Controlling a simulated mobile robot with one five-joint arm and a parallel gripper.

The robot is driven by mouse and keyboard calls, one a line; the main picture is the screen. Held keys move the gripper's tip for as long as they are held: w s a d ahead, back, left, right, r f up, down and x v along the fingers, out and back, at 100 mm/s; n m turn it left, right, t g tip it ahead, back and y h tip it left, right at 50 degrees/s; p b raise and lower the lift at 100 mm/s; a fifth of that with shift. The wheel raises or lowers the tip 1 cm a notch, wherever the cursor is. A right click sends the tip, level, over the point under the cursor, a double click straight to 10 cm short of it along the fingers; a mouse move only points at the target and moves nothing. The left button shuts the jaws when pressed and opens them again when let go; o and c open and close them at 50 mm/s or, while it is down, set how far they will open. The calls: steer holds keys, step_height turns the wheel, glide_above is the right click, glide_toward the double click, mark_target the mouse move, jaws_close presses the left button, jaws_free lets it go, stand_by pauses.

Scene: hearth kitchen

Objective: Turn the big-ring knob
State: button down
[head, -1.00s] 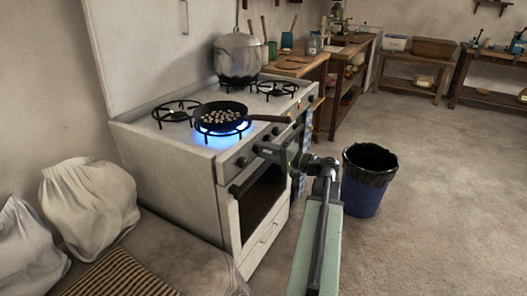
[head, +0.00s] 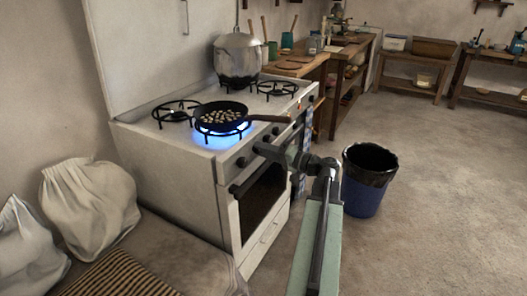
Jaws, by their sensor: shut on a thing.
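The white stove (head: 200,165) stands left of centre with a row of dark knobs on its front panel. One knob (head: 242,162) shows at the left end of the row. My gripper (head: 260,149) is at the panel, right of that knob, and is shut on a knob that it mostly hides. The front burner under a black pan (head: 221,115) burns with a wide blue flame (head: 207,138). The pan holds small pale pieces, and its wooden handle points right, above my gripper.
A steel pot (head: 238,60) stands on a back burner. The oven door handle (head: 255,178) lies below the knobs. A blue bin (head: 365,185) stands right of my arm. White sacks (head: 90,205) sit at the left. The floor at right is clear.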

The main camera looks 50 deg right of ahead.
steer(key=c, duration=0.9)
jaws_free()
steer(key=shift+c, duration=0.2)
steer(key=v, duration=0.7)
steer(key=shift+s, duration=0.4)
